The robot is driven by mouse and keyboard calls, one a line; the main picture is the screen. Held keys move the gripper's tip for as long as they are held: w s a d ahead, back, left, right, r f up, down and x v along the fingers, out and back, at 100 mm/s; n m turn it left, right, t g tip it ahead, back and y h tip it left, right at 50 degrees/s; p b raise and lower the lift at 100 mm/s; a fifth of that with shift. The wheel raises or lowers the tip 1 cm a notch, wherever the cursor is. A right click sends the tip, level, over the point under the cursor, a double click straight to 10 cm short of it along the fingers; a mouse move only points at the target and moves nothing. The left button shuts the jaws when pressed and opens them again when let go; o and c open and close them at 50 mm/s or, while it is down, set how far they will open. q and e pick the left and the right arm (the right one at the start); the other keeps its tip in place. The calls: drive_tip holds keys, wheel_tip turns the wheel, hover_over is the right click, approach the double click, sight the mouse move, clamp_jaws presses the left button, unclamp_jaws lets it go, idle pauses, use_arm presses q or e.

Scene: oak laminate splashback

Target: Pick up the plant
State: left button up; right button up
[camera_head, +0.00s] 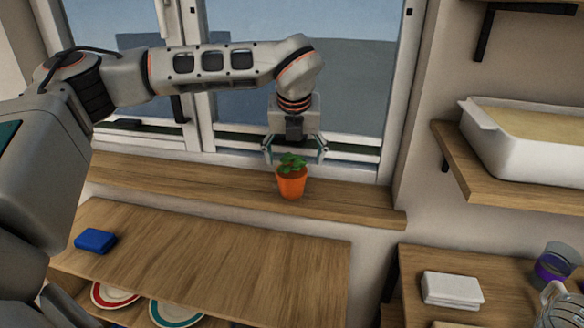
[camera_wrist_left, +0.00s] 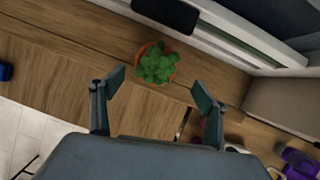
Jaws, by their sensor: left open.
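The plant is a small green-leaved plant in an orange pot (camera_head: 291,184). It stands upright on the wooden windowsill (camera_head: 190,187), in front of the window. In the left wrist view the plant (camera_wrist_left: 156,66) shows from above, beyond the fingertips and between their directions. My left gripper (camera_head: 296,157) is open and empty, pointing down just above and behind the plant in the head view. In the left wrist view its two fingers (camera_wrist_left: 158,90) are spread wide apart. I cannot tell whether either finger touches the leaves. My right gripper is not in view.
A blue block (camera_head: 96,241) lies on the wooden shelf top (camera_head: 215,265) below the sill, with plates (camera_head: 115,296) underneath. The sill left of the plant is clear.

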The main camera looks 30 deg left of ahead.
sight(291, 170)
use_arm(q)
drive_tip(key=shift+w+a, duration=0.15)
drive_tip(key=shift+w, duration=0.05)
wheel_tip(291, 170, down, 2)
drive_tip(key=shift+w+a, duration=0.1)
drive_tip(key=shift+w, duration=0.05)
drive_tip(key=x, duration=0.2)
drive_tip(key=a+x, duration=0.1)
drive_tip(key=x, duration=0.1)
drive_tip(key=shift+w+f, duration=0.35)
drive_tip(key=shift+f, duration=0.15)
drive_tip(key=c, duration=1.5)
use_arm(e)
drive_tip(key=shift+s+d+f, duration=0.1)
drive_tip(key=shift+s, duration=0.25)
